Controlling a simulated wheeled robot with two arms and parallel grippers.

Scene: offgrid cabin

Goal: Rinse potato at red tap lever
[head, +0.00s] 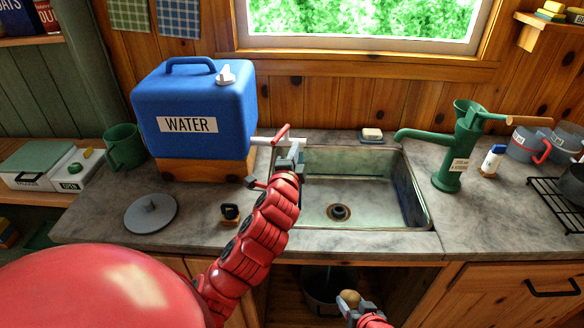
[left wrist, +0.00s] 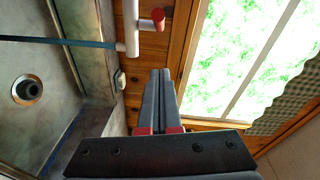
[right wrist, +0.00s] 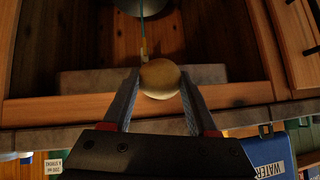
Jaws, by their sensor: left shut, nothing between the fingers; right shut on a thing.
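The blue water container (head: 193,108) stands on a wooden block left of the sink. Its white spout points over the sink's left side, with the red tap lever (head: 281,133) on top, tilted up to the right. Both also show in the left wrist view, lever (left wrist: 158,18). A blue-green streak (left wrist: 60,43) runs from the spout over the sink, looking like flowing water. My left gripper (head: 291,153) is shut and empty, just below the lever. My right gripper (head: 352,300) is shut on the brown potato (right wrist: 160,79), in front of the counter, below the sink (head: 380,215).
A green hand pump (head: 461,150) stands right of the sink. Soap (head: 371,134) lies behind it. A grey lid (head: 151,213) and a small black item (head: 229,212) lie on the counter's left. A bucket (head: 322,290) stands in the open space under the sink. The basin is empty.

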